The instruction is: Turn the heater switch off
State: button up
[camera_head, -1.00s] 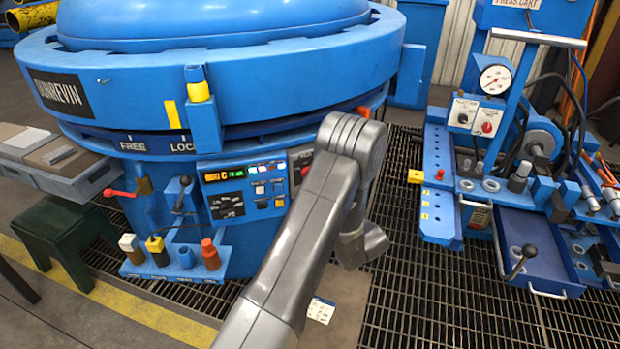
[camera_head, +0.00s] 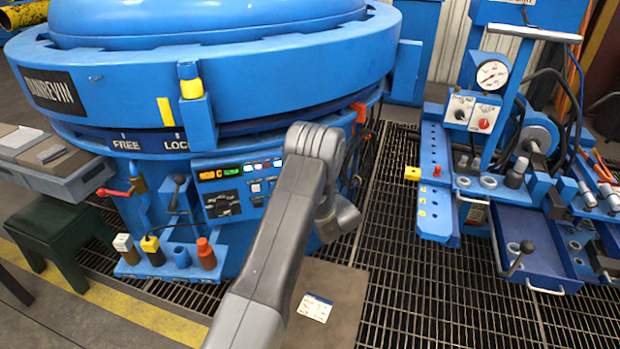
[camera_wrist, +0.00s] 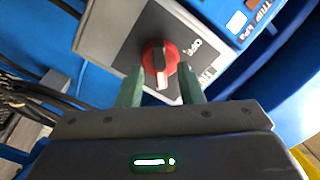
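The heater switch is a red rotary knob (camera_wrist: 158,60) on a grey plate (camera_wrist: 122,37) in the wrist view. A pale mark on the knob points toward the lower edge of the picture. Lettering that looks like "OFF" stands to its upper right, and another label at its right is partly covered. My gripper (camera_wrist: 161,72) is open, with one green finger on each side of the knob's lower part; I cannot tell whether they touch it. In the head view my arm hides the switch and gripper, beside the furnace's control panel (camera_head: 233,200).
The big blue furnace (camera_head: 130,95) fills the left. A shelf with several coloured plugs (camera_head: 170,268) juts from its front. Cables (camera_wrist: 30,98) lie left of the plate in the wrist view. A blue press cart (camera_head: 435,180) stands right, with open grating (camera_head: 400,290) between.

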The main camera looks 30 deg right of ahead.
jog(key=shift+w, duration=0.5)
grip_shut()
jog(key=shift+f+n+b, duration=0.1)
jog(key=shift+n+b, duration=0.2)
jog(key=shift+b, duration=0.2)
jog(key=shift+a+n+b, duration=0.1)
jog(key=shift+n+b, duration=9.6)
jog(key=shift+b, duration=0.4)
jog(key=shift+r, duration=0.2)
